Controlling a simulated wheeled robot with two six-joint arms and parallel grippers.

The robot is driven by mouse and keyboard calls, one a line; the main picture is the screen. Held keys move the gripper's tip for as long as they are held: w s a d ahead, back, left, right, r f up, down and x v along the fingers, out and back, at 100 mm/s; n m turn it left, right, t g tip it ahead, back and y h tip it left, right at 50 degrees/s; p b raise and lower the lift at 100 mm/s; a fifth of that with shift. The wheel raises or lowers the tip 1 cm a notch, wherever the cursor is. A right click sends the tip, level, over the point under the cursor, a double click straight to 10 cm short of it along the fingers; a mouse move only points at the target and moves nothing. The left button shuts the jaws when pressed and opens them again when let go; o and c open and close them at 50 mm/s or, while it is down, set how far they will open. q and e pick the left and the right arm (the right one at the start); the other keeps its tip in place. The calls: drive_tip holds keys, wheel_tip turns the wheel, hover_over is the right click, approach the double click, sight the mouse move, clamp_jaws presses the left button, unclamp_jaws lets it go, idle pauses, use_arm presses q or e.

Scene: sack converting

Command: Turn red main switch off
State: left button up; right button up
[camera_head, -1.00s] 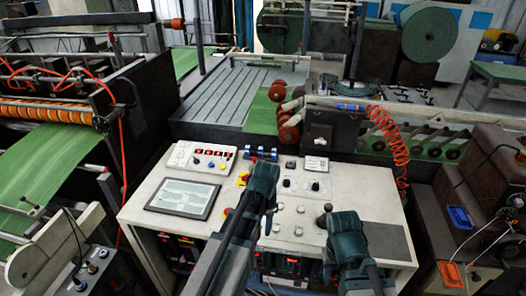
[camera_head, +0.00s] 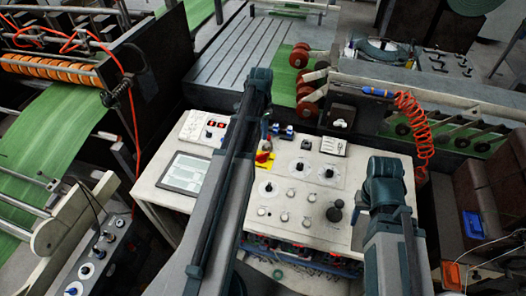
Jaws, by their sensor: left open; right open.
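The red main switch (camera_head: 264,157) is a red knob on a yellow plate, on the light control panel (camera_head: 315,225) in the head view. It sits right of the grey screen. My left arm reaches up over the panel, and my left gripper (camera_head: 266,138) points down just above and behind the switch in the picture. It is open and empty; whether it touches the switch I cannot tell. My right gripper (camera_head: 383,178) is open over the panel's right side, its fingers mostly hidden by the wrist.
The screen (camera_head: 185,173) lies left of the switch. Knobs and buttons spread over the panel, with a black round knob (camera_head: 334,214) near its right front. Small blue parts (camera_head: 283,132) stand behind the switch. An orange coiled hose (camera_head: 413,125) hangs at the right.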

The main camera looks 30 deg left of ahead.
sight(262, 154)
use_arm(q)
wheel_tip(262, 154, down, 14)
drive_tip(key=b, duration=1.3)
drive_tip(key=shift+r, duration=0.15)
use_arm(e)
wheel_tip(262, 154, down, 14)
drive_tip(key=shift+r, duration=0.2)
use_arm(q)
clamp_jaws()
